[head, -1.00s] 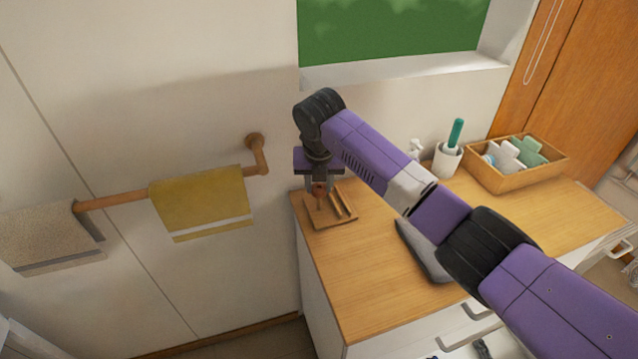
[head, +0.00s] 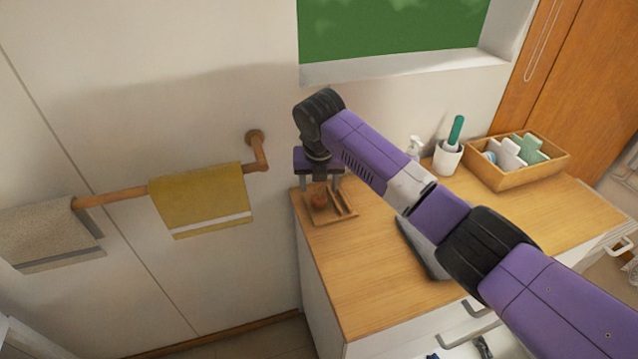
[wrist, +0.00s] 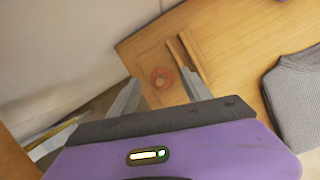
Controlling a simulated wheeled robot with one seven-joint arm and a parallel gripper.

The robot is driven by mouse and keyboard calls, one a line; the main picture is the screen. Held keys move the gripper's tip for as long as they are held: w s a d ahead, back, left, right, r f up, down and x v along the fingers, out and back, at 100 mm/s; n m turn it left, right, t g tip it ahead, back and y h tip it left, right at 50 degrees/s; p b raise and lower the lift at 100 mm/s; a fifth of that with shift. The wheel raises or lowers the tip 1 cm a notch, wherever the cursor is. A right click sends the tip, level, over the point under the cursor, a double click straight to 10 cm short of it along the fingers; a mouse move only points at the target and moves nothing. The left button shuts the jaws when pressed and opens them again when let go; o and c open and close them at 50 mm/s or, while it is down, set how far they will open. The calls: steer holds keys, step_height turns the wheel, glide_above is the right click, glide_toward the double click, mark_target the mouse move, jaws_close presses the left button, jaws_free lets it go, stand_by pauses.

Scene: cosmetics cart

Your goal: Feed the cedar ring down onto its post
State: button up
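The cedar ring (head: 318,196) is a small reddish-brown ring low over the wooden tray (head: 345,217) at the counter's far left corner. In the wrist view the ring (wrist: 162,78) shows from above with a paler centre, apparently around its post; the post itself is hard to make out. My gripper (head: 322,181) is just above the ring, pointing down. Its two fingers stand well apart on either side of the ring, with gaps to it, and hold nothing.
Slim upright dividers (wrist: 184,55) stand on the tray beside the ring. A white cup (head: 447,160) and a wooden box (head: 515,178) stand farther right. The wall and towel rail (head: 115,201) are at left.

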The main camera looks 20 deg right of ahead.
steer(key=shift+r, duration=0.1)
steer(key=v, duration=0.7)
steer(key=shift+r+b, duration=0.25)
steer(key=shift+b, duration=0.1)
steer(key=shift+s, duration=0.2)
stand_by(0.3)
